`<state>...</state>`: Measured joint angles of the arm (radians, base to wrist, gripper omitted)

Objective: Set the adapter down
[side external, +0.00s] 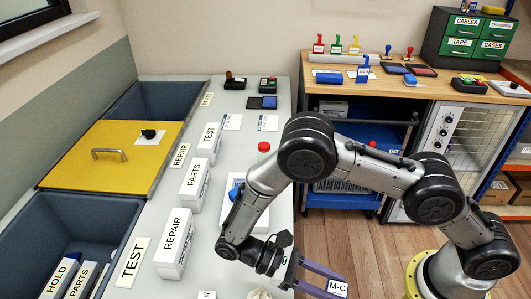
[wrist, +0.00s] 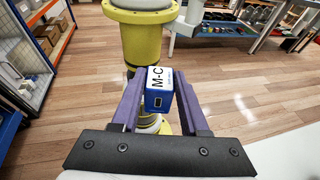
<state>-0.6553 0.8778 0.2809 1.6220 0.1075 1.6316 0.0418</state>
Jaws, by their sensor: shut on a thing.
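The adapter is a small blue and white block marked M-C (wrist: 158,90), held between the two purple fingers of my gripper (wrist: 155,108) in the wrist view. In the side external view my gripper (side external: 318,282) is at the bottom, to the right of the grey worktop's edge, with the adapter's white M-C face (side external: 337,289) at its fingertips. The wrist view shows wooden floor and a yellow base beyond the adapter. The adapter touches no surface that I can see.
The grey worktop (side external: 215,170) carries white boxes labelled REPAIR (side external: 174,243), PARTS (side external: 195,184) and TEST (side external: 209,144). A yellow lid (side external: 110,165) covers part of the bins at left. A grey bin (side external: 40,225) is open. A red button (side external: 264,147) stands beside my arm.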

